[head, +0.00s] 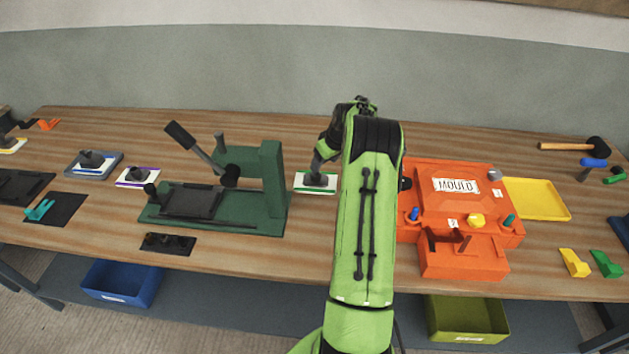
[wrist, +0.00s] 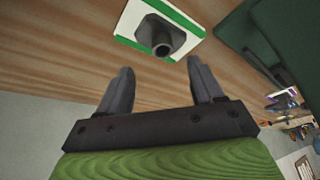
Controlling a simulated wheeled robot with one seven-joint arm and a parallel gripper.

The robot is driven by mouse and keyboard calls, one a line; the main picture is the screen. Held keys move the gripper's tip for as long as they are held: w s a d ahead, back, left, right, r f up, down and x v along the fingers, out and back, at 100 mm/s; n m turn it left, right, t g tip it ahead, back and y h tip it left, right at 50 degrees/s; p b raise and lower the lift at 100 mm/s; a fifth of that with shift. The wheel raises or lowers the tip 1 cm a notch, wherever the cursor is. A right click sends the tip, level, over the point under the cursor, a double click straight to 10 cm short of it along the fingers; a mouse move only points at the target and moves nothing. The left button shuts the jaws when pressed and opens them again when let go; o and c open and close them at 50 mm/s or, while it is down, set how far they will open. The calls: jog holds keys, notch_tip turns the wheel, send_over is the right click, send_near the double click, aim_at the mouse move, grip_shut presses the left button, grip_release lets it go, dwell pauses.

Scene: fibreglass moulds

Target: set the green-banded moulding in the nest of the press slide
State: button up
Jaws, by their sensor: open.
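The dark grey moulding (head: 316,179) with a round hollow stub stands on a white plate with green edge bands (head: 302,188), on the bench just right of the press. In the wrist view the moulding (wrist: 160,38) lies beyond the fingertips. My gripper (wrist: 160,75) is open and empty, apart from the moulding, its two fingers pointing towards it. In the head view my arm partly hides the gripper. The green press (head: 270,180) stands left of it, with a dark slide (head: 190,201) on its base. I cannot make out the nest clearly.
The press lever (head: 195,148) rises to the left. Purple-banded (head: 137,178) and blue (head: 94,165) plates with similar parts lie further left.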

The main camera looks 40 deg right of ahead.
aim_at(316, 178)
jog(key=shift+x, duration=1.1)
jog(key=x, duration=0.6)
jog(key=shift+w+a+r, duration=0.1)
jog(key=shift+w, duration=0.2)
jog(key=shift+s+r, duration=0.1)
jog(key=shift+s, duration=0.05)
jog(key=shift+c, duration=0.6)
grip_shut()
